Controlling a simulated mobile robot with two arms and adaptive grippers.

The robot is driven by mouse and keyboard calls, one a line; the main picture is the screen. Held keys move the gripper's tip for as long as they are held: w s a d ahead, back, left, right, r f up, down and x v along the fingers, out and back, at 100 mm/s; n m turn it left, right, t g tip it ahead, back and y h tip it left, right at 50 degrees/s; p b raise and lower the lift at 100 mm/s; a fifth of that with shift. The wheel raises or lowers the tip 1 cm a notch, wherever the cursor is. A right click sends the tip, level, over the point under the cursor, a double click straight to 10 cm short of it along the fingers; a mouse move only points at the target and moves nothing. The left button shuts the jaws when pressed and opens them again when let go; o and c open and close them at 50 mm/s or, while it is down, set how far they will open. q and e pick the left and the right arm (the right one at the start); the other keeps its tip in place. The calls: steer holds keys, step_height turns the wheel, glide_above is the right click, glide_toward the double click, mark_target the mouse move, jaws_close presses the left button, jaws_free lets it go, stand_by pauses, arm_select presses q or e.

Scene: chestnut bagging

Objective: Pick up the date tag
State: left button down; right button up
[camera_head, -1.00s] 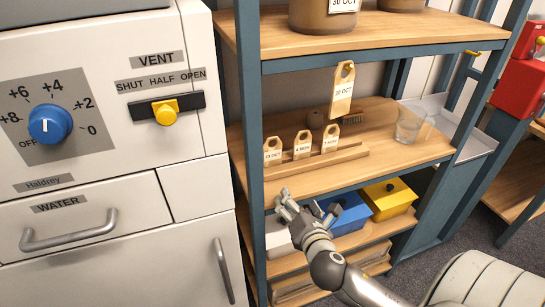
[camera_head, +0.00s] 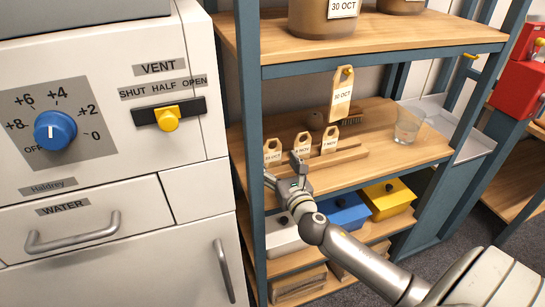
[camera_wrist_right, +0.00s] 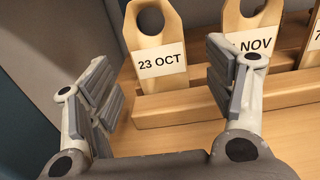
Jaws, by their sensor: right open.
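Three wooden date tags stand in a wooden rack (camera_head: 350,157) on the middle shelf: the 23 OCT tag (camera_head: 272,153), a NOV tag (camera_head: 302,149) and a 7 NOV tag (camera_head: 329,142). A 30 OCT tag (camera_head: 342,96) hangs from a yellow peg above them. My right gripper (camera_head: 283,172) is open and empty just in front of the rack's left end. In the wrist view, the 23 OCT tag (camera_wrist_right: 160,52) shows upright beyond and between the open fingers (camera_wrist_right: 160,80). The right finger partly covers the NOV tag (camera_wrist_right: 256,38). My left gripper is out of view.
The shelf's blue post (camera_head: 252,150) stands close at the gripper's left. A brush (camera_head: 352,125) and a glass (camera_head: 407,128) are behind and right of the rack. White, blue (camera_head: 345,213) and yellow (camera_head: 388,199) boxes sit on the shelf below.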

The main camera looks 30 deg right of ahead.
mark_target(273, 156)
steer(key=x, duration=0.4)
steer(key=shift+w+p, duration=0.3)
steer(key=shift+p, duration=0.05)
steer(key=c, duration=0.9)
